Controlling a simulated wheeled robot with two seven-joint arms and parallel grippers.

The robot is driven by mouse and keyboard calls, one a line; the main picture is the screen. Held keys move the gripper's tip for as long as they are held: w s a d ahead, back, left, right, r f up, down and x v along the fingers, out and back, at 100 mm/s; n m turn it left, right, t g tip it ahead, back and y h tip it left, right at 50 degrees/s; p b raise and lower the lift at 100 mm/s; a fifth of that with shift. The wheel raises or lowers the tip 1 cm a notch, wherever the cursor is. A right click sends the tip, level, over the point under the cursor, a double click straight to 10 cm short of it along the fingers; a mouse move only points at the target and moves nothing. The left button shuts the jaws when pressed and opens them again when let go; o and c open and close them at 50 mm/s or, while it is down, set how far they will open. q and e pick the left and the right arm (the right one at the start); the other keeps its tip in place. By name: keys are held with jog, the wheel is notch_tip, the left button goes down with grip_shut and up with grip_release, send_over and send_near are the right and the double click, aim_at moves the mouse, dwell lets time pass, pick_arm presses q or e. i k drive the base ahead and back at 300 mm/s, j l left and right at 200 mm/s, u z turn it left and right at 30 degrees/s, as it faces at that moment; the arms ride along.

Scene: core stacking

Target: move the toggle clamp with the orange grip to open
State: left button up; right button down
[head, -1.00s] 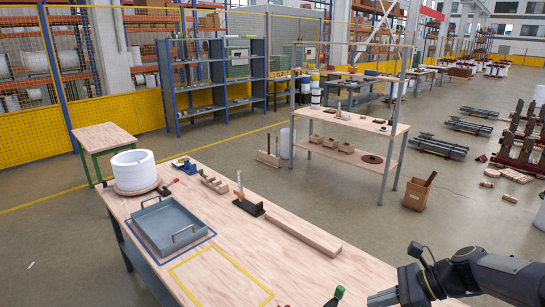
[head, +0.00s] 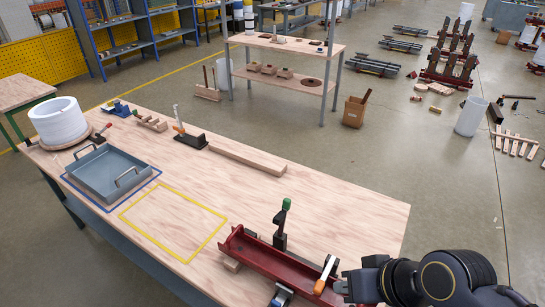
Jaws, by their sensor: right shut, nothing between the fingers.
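The toggle clamp with the orange grip (head: 323,277) is at the right end of a red channel-shaped fixture (head: 270,257), near the bottom of the head view. Its handle leans, and its lower part is partly hidden. A second clamp with a green grip (head: 286,204) stands upright behind the channel. My right gripper (head: 342,285) is shut and empty, just to the right of the orange grip; I cannot tell whether they touch. My left gripper is not in view.
The wooden table (head: 350,205) also holds a blue-grey tray (head: 103,171), a white roll (head: 59,121), a long wooden bar (head: 247,158) and a black block with an upright handle (head: 190,142). A yellow outline (head: 203,246) encloses bare tabletop. The table is clear behind the green-grip clamp.

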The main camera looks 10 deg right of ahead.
aim_at(320, 284)
jog(key=i+j+z, duration=0.1)
jog(key=j+z, duration=0.6)
jog(key=j, duration=0.25)
jog(key=j+z, duration=0.35)
jog(key=j, duration=0.15)
